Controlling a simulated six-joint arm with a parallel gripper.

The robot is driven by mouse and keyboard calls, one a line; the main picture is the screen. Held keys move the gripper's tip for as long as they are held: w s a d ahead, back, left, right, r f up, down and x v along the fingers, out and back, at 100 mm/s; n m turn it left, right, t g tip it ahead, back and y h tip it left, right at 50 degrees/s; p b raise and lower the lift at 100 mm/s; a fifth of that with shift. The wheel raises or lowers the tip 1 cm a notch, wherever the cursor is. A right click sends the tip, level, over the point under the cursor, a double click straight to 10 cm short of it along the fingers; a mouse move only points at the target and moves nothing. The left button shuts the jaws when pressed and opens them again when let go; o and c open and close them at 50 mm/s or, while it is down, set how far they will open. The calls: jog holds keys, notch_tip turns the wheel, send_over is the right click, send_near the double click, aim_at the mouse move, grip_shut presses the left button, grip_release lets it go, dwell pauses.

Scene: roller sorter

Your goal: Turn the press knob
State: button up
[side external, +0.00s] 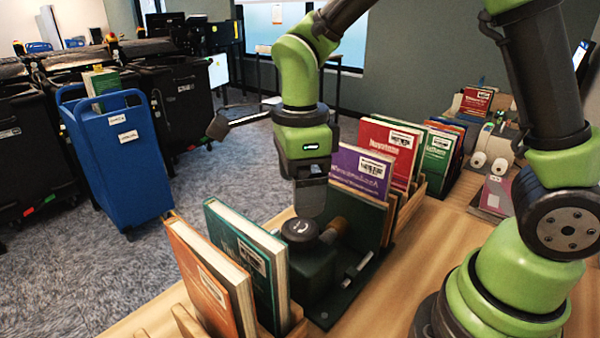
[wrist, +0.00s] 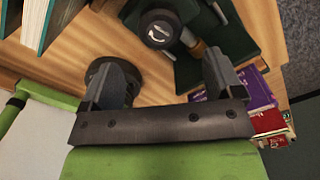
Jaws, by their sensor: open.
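The press knob (side external: 300,230) is a dark round cap with a white curved arrow, on top of a dark green press (side external: 316,275) on the wooden table. In the wrist view the knob (wrist: 159,31) lies near the top centre, beyond the fingertips. My gripper (side external: 314,212) points down just above the knob in the side view, where a finger overlaps the space behind it. In the wrist view my gripper (wrist: 163,68) has its two fingers wide apart with nothing between them. I cannot tell whether a finger touches the knob.
Teal (side external: 248,265) and orange (side external: 208,285) books stand close at the press's left. A purple book (side external: 358,174) and a red book (side external: 391,150) stand behind right. A metal lever (side external: 358,266) sits at the press's right.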

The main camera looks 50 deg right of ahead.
aim_at(301, 227)
jog(key=shift+r, duration=0.85)
jog(key=shift+s+a+f+n+h, duration=0.1)
jog(key=shift+s+n+h, duration=0.1)
jog(key=shift+n, duration=0.35)
jog(key=shift+s+a+n+h, duration=0.1)
jog(key=shift+s+n, duration=0.05)
jog(key=shift+n, duration=0.4)
jog(key=n, duration=0.3)
jog(key=s+n+t+h, duration=0.1)
jog(key=n, duration=0.2)
jog(key=n+t, duration=0.1)
jog(key=n, duration=0.1)
jog(key=shift+s+a+f+n+h, duration=0.1)
jog(key=shift+s+a+n+h, duration=0.2)
jog(key=shift+s+a+n, duration=0.1)
jog(key=f+n, duration=0.2)
jog(key=f, duration=0.1)
jog(key=w+f+n+t, duration=0.1)
jog(key=f+n, duration=0.1)
jog(key=f, duration=0.1)
jog(key=w+d+f+n, duration=0.1)
jog(key=f+n, duration=0.2)
jog(key=shift+w+f+t, duration=0.1)
jog(key=shift+t, duration=0.2)
